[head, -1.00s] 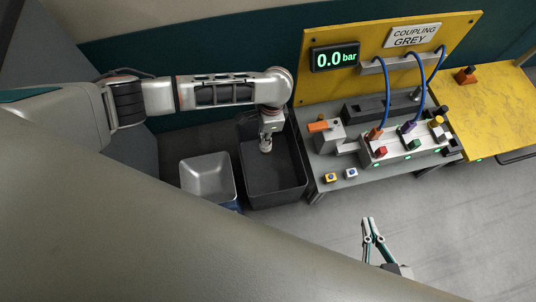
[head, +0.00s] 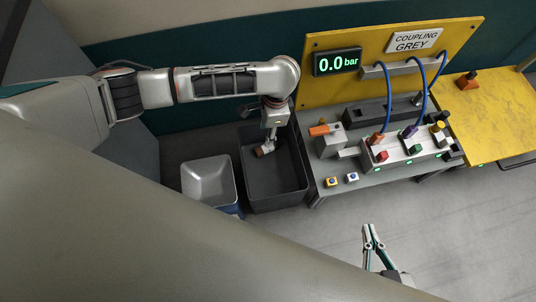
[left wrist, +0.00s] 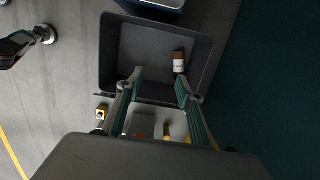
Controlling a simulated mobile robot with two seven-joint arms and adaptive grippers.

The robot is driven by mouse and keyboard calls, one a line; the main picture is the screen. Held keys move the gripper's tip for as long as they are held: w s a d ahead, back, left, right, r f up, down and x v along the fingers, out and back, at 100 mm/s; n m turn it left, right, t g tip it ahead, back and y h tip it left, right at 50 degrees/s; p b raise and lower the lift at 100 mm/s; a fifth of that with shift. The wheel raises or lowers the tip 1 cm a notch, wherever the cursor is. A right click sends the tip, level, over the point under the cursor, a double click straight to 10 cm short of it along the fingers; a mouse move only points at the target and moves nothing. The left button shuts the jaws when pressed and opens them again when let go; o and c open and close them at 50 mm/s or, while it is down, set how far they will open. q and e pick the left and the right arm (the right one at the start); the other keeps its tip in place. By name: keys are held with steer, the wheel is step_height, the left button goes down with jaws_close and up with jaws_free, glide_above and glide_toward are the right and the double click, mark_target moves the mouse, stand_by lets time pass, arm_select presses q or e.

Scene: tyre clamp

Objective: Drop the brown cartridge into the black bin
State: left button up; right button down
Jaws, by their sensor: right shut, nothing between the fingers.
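The black bin (head: 254,192) stands on the floor left of the workbench. It also shows in the left wrist view (left wrist: 108,60). The brown cartridge (head: 259,152), with a pale band, is tilted within the bin's outline in the head view. In the left wrist view the cartridge (left wrist: 179,55) is just beyond one fingertip, not between the fingers. I cannot tell whether it rests on the bin floor. My left gripper (head: 268,145) points down over the bin, its fingers spread (left wrist: 160,80). My right gripper (head: 371,230) is shut and empty, low in the head view.
A grey tray-like container (head: 208,182) stands directly left of the bin. The workbench (head: 375,170), right of the bin, carries an orange-handled clamp (head: 328,136), a valve block with blue hoses and a 0.0 bar display (head: 337,62). Floor in front of the bench is clear.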

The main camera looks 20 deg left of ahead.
arm_select(q)
step_height(320, 180, up, 7)
steer(key=shift+w+d+r, duration=0.15)
steer(key=shift+w+d, duration=0.1)
steer(key=shift+d, duration=0.15)
